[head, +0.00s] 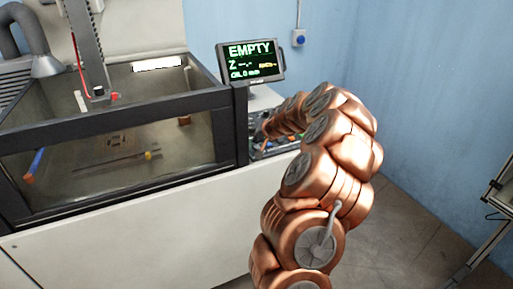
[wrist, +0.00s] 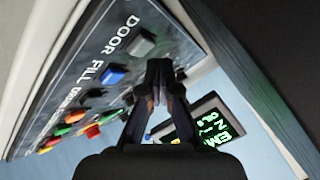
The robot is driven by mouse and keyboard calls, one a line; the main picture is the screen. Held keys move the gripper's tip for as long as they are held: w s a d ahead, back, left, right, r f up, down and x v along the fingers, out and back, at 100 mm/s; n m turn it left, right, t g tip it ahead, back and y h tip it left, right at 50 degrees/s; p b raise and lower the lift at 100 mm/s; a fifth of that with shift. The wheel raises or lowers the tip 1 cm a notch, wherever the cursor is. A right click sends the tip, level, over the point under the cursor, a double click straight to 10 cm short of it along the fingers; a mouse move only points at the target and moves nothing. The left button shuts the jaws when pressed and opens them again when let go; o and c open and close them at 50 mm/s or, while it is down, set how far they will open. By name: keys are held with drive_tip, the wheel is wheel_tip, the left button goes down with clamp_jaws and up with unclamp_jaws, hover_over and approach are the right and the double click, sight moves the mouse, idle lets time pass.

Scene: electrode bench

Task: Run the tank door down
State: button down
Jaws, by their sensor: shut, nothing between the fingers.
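The tank (head: 120,185) has a dark frame with a clear front pane (head: 110,155) between its upper and lower bars in the head view. The control panel (wrist: 75,75) fills the left of the wrist view, with the words DOOR and FILL readable. A grey button (wrist: 141,42) sits beside DOOR and a blue button (wrist: 113,75) beside FILL. My gripper (wrist: 160,72) is shut and empty, its tips close to the grey button. I cannot tell whether they touch it. In the head view my arm mostly hides the gripper and part of the panel (head: 285,142).
A monitor (head: 252,62) behind the panel reads EMPTY; it also shows in the wrist view (wrist: 208,122). Red, orange and green buttons (wrist: 85,125) lie farther along the panel. A metal stand (head: 490,205) is at the right edge. Floor between stand and arm is clear.

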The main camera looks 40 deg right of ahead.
drive_tip(key=shift+f, duration=0.2)
drive_tip(key=shift+f+b, duration=0.2)
drive_tip(key=shift+b, duration=0.25)
